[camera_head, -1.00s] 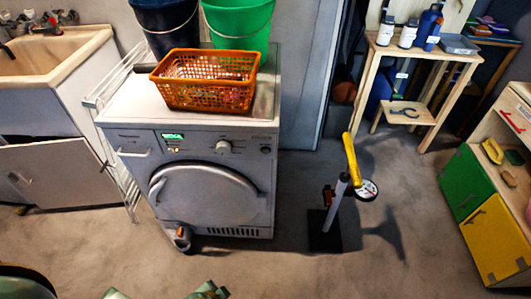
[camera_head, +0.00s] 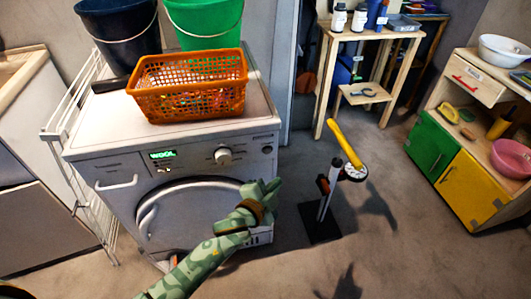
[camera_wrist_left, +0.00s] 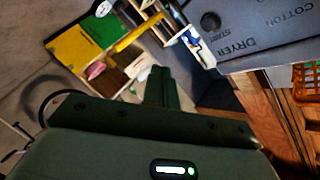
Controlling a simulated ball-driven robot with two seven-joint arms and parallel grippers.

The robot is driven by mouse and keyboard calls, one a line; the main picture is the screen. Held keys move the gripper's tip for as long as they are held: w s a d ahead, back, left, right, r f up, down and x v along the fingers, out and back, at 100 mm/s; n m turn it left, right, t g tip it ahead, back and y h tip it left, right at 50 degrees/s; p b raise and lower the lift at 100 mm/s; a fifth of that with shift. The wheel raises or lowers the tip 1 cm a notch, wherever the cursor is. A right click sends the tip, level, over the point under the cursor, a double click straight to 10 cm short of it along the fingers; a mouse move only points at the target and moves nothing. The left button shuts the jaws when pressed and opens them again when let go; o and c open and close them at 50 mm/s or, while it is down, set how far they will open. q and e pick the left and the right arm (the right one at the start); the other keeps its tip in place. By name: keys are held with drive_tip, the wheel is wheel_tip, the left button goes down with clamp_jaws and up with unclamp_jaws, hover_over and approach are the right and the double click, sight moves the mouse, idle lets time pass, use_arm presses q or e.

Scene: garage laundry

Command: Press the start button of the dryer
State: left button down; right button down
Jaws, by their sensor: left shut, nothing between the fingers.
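The white dryer (camera_head: 105,165) stands left of centre in the head view, its green display (camera_head: 162,155) reading WOOL. The round start button (camera_head: 267,149) is at the right end of its panel, right of the light dial (camera_head: 223,156). In the left wrist view the dark start button (camera_wrist_left: 210,22) shows at the upper right, with START, DRYER and COTTON lettering near it. My left gripper (camera_head: 272,186) is shut and empty, in front of the dryer's right side and below the button in the picture. Its green fingers (camera_wrist_left: 166,88) appear apart from the button in the wrist view. My right gripper is out of view.
An orange basket (camera_head: 190,102), a dark bucket (camera_head: 117,28) and a green bucket (camera_head: 205,22) stand on the dryer. Floor before the pump is clear.

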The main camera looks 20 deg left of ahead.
sight(268, 151)
use_arm(q)
drive_tip(key=w+a+b, duration=0.1)
drive_tip(key=w+a, duration=0.3)
drive_tip(key=w, duration=0.3)
drive_tip(key=shift+w+a+b, duration=0.2)
drive_tip(key=shift+a+b, duration=0.2)
idle(0.3)
idle(0.5)
idle(1.1)
drive_tip(key=shift+w+a, duration=0.1)
idle(0.3)
drive_tip(key=shift+w+a, duration=0.15)
drive_tip(key=shift+w, duration=0.1)
